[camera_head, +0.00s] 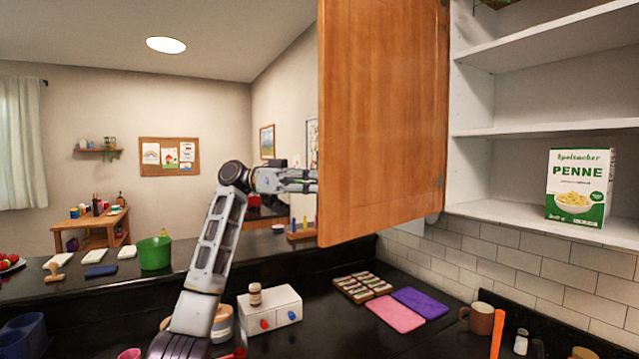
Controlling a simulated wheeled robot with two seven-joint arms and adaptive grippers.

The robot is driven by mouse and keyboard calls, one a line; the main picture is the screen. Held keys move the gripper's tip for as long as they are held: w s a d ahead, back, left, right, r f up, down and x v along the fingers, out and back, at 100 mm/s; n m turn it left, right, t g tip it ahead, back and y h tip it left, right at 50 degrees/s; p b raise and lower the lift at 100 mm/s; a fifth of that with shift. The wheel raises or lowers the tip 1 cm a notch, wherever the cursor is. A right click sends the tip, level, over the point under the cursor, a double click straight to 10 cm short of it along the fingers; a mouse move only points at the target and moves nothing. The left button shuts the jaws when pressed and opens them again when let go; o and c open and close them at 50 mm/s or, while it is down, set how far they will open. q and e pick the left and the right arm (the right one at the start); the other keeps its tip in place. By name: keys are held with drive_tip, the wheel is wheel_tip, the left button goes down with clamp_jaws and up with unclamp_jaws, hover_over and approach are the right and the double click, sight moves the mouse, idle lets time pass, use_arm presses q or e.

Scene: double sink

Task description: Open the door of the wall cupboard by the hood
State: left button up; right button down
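The wall cupboard door (383,120) is brown wood and stands swung wide open, hinged along its right side at the cupboard (540,133). The white shelves inside are exposed. My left gripper (312,181) is at the door's free left edge, its fingertips reaching the edge or going behind it. The tips are partly hidden, so I cannot tell whether they touch the door or whether the fingers are open. My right gripper is not in view. No hood is visible.
A penne box (579,186) stands on the cupboard's bottom shelf. The dark counter below holds a white drawer box (270,309), pink (396,313) and purple (420,302) mats, and a brown mug (481,318). A green bucket (155,253) stands at left. The air left of my arm is clear.

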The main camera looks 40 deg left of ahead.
use_arm(q)
drive_tip(key=o, duration=0.5)
drive_tip(key=v, duration=1.2)
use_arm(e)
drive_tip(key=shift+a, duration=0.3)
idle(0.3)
